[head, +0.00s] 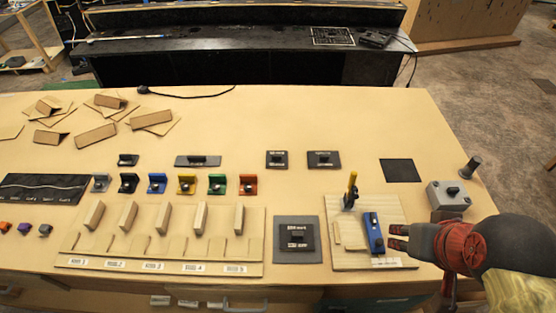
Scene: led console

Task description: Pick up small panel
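Several small dark panels lie flat on the wooden table in the head view. Two squarish ones with raised middles, a left one (277,159) and a slightly wider right one (323,159), are near the centre. A longer grey panel (184,161) and a small black piece (128,160) lie to the left. I cannot tell which is the small panel. My gripper (393,237) is at the right, just right of a blue block (373,232) and well away from those panels. Its fingers look apart, with nothing visible between them.
A wooden board (345,262) carries the blue block and a yellow-handled tool (351,190). A black square (400,170) and grey switch box (448,195) lie to the right. Coloured brackets (187,184) and a slotted wooden rack (160,256) fill the left front. The table behind the centre panels is clear.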

